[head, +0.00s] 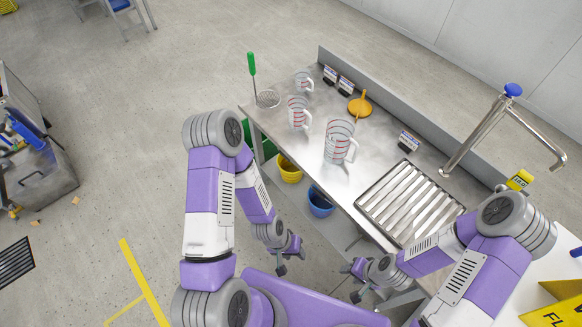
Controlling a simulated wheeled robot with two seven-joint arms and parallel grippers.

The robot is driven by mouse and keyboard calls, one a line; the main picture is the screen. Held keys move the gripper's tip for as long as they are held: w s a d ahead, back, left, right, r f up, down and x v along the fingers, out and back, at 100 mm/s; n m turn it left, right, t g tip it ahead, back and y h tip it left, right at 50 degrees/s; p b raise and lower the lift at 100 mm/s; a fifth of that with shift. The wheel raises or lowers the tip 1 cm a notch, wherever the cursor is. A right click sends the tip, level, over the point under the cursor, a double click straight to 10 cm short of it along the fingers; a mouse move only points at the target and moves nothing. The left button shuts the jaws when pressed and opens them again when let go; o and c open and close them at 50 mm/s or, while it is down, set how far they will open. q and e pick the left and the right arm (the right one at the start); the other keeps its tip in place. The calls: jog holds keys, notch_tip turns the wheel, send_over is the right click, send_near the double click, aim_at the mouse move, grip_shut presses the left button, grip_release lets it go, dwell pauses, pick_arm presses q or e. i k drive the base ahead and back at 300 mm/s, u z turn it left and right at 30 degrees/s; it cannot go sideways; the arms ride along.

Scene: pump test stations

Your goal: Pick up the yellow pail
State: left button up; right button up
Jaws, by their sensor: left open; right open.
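The yellow pail (290,173) sits low under the left part of the steel counter, its upper part partly cut off by the counter edge. A blue pail (320,205) stands to the right of it, also low under the counter. My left gripper (292,262) is open and empty, below both pails in the picture and apart from them. My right gripper (350,282) is open and empty, further right in front of the counter.
The steel counter (275,128) holds measuring jugs (338,145), a strainer with a green handle (267,98), an orange funnel (360,104) and a tap (480,135) by a ribbed drain (410,205). A grey cart (45,180) stands far left. The floor between is open.

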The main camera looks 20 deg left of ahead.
aim_at(290, 173)
jog(key=u, duration=0.5)
jog(key=k, duration=0.65)
jog(key=u, duration=0.8)
jog(key=k, duration=0.55)
jog(key=u, duration=1.1)
jog(key=i, duration=1.85)
jog(key=z, duration=0.4)
jog(key=i, duration=1.6)
jog(key=z, duration=1.95)
jog(key=i, duration=0.8)
jog(key=z, duration=0.65)
jog(key=i, duration=0.45)
jog(key=u, duration=0.05)
